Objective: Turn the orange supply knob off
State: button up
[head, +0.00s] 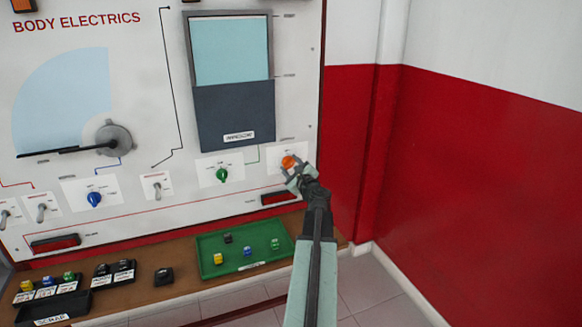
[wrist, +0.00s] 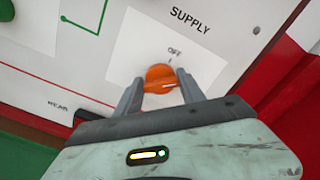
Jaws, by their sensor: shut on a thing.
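The orange supply knob (head: 288,162) sits on a white label plate at the right end of the body electrics panel (head: 300,100). In the wrist view the orange knob (wrist: 160,78) lies below the words OFF and SUPPLY. My gripper (head: 294,172) is at the knob, and in the wrist view its two fingers (wrist: 160,86) stand on either side of it, shut on it. The knob's lower part is partly hidden by the fingers and gripper body. I cannot tell exactly where the knob points.
A green knob (head: 222,174) and a blue knob (head: 94,199) are on the panel to the left. A green tray (head: 210,243) with several small coloured blocks lies on the brown shelf below. A red and white wall (head: 480,170) stands to the right.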

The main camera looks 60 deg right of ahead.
jog(key=n, duration=0.5)
jog(key=shift+w+n, duration=0.1)
jog(key=shift+n, duration=0.2)
jog(key=shift+f+n, duration=0.1)
jog(key=shift+n, duration=2.1)
jog(key=o, duration=1.4)
jog(key=shift+c, duration=0.2)
jog(key=shift+a, duration=0.1)
jog(key=v, duration=0.7)
jog(key=shift+s+a, duration=0.25)
